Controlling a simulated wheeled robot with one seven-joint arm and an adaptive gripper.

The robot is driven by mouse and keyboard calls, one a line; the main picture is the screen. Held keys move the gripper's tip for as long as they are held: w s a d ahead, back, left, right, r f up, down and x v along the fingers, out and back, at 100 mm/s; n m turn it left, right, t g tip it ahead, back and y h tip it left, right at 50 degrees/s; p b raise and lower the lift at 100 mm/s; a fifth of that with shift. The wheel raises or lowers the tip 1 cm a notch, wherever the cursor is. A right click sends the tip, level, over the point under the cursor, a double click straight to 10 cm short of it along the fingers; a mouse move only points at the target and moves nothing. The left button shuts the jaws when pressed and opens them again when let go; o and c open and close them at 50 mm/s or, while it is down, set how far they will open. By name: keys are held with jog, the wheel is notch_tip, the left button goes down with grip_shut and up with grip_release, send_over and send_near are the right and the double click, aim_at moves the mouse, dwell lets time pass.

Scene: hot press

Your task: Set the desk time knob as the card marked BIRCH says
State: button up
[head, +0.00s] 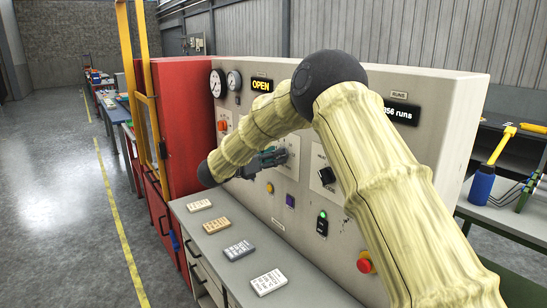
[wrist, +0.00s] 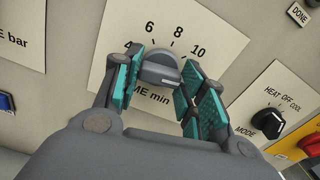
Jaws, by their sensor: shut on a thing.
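The time knob (wrist: 158,70) is a grey knob on a cream plate (wrist: 205,22) with 4, 6, 8, 10 around it and "ME min" visible below. My gripper (wrist: 160,82) has its teal-padded fingers on both sides of the knob and is shut on it. I cannot tell the knob's exact setting. In the head view my gripper (head: 268,159) reaches the panel, and my arm hides part of it. Several cards lie on the desk: white (head: 199,205), tan (head: 216,226), grey-blue (head: 239,250) and white (head: 268,282). Their print is too small to read, so I cannot tell which is BIRCH.
The mode knob (wrist: 268,122), marked HEAT OFF COOL, is right of the time plate. A red button (head: 365,263) and a green-lit switch (head: 322,224) sit lower on the panel. The display (head: 262,86) reads OPEN. The grey desk (head: 190,228) runs below; open floor lies left.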

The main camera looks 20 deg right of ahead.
jog(key=shift+f, duration=0.2)
jog(key=shift+n+b, duration=0.65)
jog(key=shift+n, duration=11.25)
jog(key=o, duration=1)
jog(key=shift+a+r, duration=0.1)
jog(key=shift+a, duration=0.05)
